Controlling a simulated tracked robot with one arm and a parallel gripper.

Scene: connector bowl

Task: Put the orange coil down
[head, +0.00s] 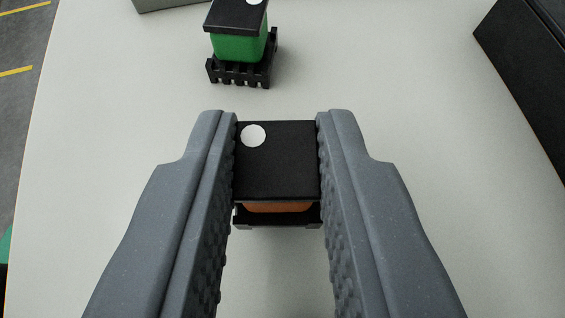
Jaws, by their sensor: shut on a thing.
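The orange coil (278,207) sits between the two fingers of my gripper (277,160). It has a black square top with a white dot at its upper left, an orange winding showing below the top's near edge, and a black base. The grey textured fingers are shut on its left and right sides. Its top faces the camera and it looks upright. I cannot tell whether its base touches the table.
A similar green coil (238,48) with a black top and pinned base stands on the pale table (120,110) beyond my gripper. A black box (530,75) is at the right. A grey object (165,4) shows at the top edge. Table to the left is clear.

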